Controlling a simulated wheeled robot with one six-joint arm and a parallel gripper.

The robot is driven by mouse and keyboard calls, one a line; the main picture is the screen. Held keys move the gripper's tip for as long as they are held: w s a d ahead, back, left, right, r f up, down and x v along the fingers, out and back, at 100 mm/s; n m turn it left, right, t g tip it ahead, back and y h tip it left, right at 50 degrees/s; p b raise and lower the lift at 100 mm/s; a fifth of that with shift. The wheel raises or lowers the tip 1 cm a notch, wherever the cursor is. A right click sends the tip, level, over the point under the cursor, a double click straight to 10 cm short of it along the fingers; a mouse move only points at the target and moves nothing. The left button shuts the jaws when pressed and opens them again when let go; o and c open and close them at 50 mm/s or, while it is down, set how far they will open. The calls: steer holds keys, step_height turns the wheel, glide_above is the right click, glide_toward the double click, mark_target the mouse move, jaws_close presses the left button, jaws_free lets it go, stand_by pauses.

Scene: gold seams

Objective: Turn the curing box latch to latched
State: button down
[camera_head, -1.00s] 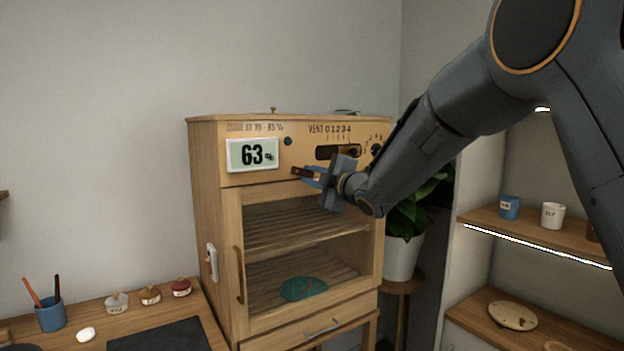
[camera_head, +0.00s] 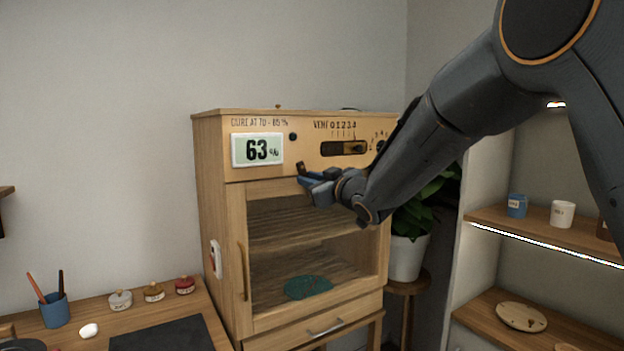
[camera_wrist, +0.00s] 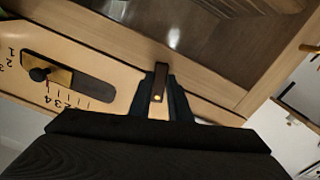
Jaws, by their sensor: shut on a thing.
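The curing box (camera_head: 209,200) is a wooden cabinet with a glass-fronted door (camera_head: 236,212) that sits closed. Its latch (camera_head: 301,168) is a small dark brown bar at the door's top edge. In the wrist view the latch (camera_wrist: 159,80) lies between my fingers, with a brass dot at its near end. My gripper (camera_head: 309,181) is shut on the latch, and its fingers (camera_wrist: 159,92) flank the bar on both sides. In the head view the gripper hides part of the latch, which stands roughly upright.
A humidity display (camera_head: 257,150) reads 63%. A vent slider (camera_head: 344,148) is right of it, also in the wrist view (camera_wrist: 60,76). A potted plant (camera_head: 407,256) and shelves (camera_head: 540,234) stand to the right. A desk (camera_head: 205,318) with small jars is at lower left.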

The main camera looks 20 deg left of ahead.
steer(key=shift+s+a+m, duration=0.15)
steer(key=shift+s+m, duration=0.05)
steer(key=shift+m, duration=0.6)
steer(key=shift+s+a+m, duration=0.15)
steer(key=shift+m, duration=0.65)
steer(key=c, duration=1.6)
jaws_free()
steer(key=shift+c, duration=0.2)
steer(key=shift+s+d, duration=0.1)
steer(key=b+v, duration=0.2)
steer(key=v, duration=0.5)
steer(key=shift+s+d, duration=0.15)
steer(key=shift+s, duration=0.1)
steer(key=shift+f, duration=0.1)
